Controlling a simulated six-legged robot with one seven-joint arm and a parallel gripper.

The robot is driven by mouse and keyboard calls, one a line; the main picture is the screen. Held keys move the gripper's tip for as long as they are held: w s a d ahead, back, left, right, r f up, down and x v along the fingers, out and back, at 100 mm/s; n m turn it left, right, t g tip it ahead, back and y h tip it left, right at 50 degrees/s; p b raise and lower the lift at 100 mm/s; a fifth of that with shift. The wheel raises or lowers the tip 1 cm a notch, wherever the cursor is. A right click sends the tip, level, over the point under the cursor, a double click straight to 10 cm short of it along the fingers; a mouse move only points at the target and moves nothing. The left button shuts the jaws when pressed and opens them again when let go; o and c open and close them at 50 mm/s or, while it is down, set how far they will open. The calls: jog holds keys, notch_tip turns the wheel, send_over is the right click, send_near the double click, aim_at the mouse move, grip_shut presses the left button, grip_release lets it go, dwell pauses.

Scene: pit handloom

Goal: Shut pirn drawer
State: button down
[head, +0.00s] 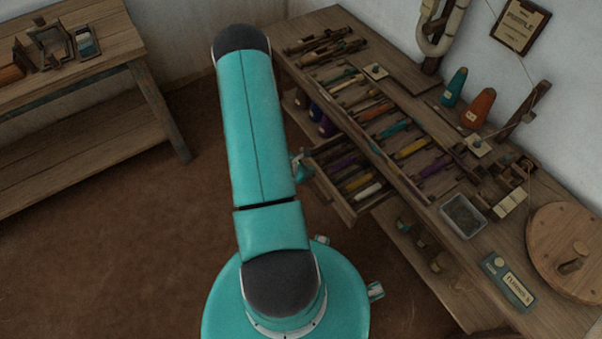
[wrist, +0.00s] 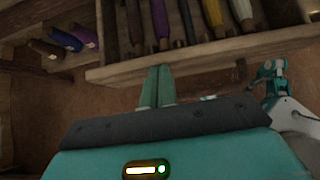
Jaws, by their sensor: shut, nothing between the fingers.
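The pirn drawer stands open, pulled out from under the loom bench. Its wooden front (head: 334,198) shows in the head view just right of my arm, with several coloured pirns lying inside it. In the wrist view the drawer front (wrist: 230,53) runs across the upper part of the picture, pirns behind it. My gripper (wrist: 158,70) is shut and empty, its two teal fingers together. The fingertips are at the outer face of the drawer front, left of its middle; I cannot tell whether they touch. In the head view my arm hides most of the gripper.
The bench (head: 407,190) carries pirn compartments, orange (head: 479,107) and teal (head: 454,87) cones, a grey tray (head: 463,215) and a round wooden disc (head: 565,250). A table (head: 75,85) stands far left; floor between is clear.

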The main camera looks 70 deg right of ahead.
jog(key=s+d, duration=0.6)
jog(key=d, duration=0.1)
jog(key=s+d, duration=0.4)
jog(key=shift+d, duration=0.2)
